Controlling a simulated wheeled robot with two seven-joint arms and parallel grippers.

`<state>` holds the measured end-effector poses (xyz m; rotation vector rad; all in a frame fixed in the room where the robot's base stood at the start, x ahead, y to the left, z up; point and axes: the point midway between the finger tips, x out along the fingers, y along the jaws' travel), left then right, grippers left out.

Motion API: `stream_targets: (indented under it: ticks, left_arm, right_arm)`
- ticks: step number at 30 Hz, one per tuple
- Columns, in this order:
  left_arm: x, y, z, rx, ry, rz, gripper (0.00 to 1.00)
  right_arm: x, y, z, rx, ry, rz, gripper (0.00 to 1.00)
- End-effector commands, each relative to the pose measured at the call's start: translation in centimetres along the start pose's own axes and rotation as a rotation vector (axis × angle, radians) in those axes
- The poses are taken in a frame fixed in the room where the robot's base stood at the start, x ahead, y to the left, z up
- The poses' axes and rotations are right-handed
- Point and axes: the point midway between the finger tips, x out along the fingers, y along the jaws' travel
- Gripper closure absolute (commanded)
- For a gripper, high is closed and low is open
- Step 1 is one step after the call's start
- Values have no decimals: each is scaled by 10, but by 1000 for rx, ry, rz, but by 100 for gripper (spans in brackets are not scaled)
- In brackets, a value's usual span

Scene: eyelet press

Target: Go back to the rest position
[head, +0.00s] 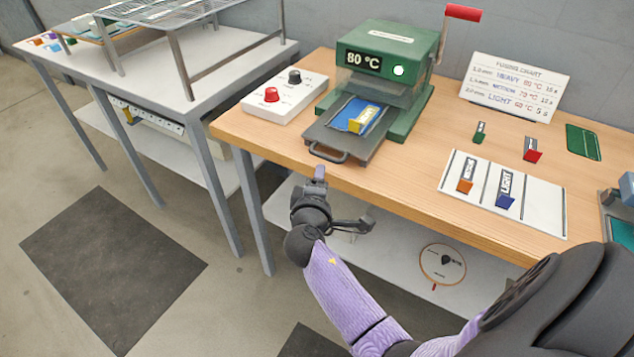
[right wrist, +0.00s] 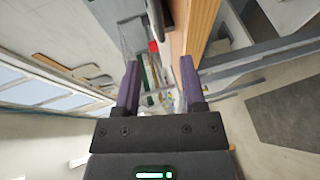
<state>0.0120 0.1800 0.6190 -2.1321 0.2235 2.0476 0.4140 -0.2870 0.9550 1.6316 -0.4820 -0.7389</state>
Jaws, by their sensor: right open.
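My right gripper (head: 344,200) is in front of the wooden table's front edge, just below the press's tray handle. It is open, with nothing between its fingers. In the right wrist view the two purple fingers (right wrist: 160,68) stand apart, with the table edge beyond them. My left gripper is in neither view. The green press (head: 385,62) shows 80 °C, and its red-handled lever points up. Its grey tray (head: 337,134) is out at the front, bearing a blue piece (head: 347,112) and a yellow-edged labelled block (head: 364,119).
A white control box (head: 285,98) with a red and a black knob stands left of the press. A white board (head: 545,212) with labelled blocks and a fusing chart (head: 514,87) are to the right. Floor is free at left.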

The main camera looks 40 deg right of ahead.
Motion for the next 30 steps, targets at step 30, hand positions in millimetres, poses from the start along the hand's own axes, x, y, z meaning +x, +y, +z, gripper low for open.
stream_targets:
  ticks: [30]
  left_arm:
    - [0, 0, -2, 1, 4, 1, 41]
  right_arm:
    - [-290, -385, 229, 437, -414, -1276, 47]
